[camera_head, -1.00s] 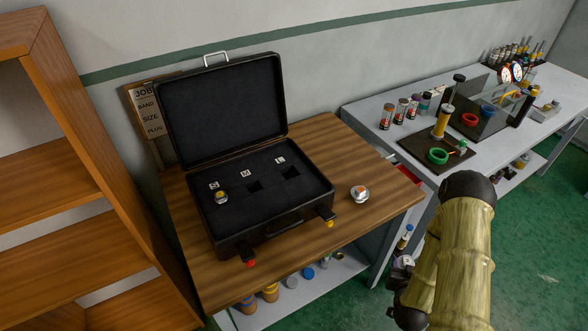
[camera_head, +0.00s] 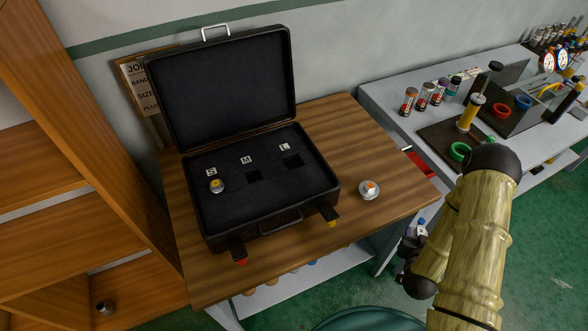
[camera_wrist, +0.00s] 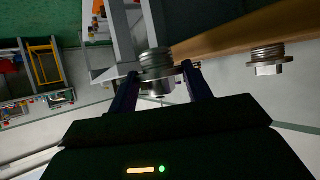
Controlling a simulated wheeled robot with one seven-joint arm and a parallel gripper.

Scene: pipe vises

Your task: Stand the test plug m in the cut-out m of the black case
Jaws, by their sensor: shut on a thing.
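The open black case (camera_head: 285,205) sits on the wooden table, with its lid up at the back. Its foam has cut-outs labelled S, M and L. A plug with a yellow top (camera_head: 217,186) stands at S. The cut-out M (camera_head: 254,178) and the cut-out L (camera_head: 292,162) look empty and dark. My gripper (camera_head: 420,238) is right of the table's front right corner, away from the case. In the wrist view my gripper (camera_wrist: 160,75) is shut on a silver threaded plug (camera_wrist: 156,60). Its size mark cannot be read.
Another silver plug with an orange mark (camera_head: 369,190) stands on the wooden table (camera_head: 350,135) right of the case; it also shows in the wrist view (camera_wrist: 267,58). A grey bench (camera_head: 385,98) with jars and tools is at right. A wooden shelf (camera_head: 60,190) stands at left.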

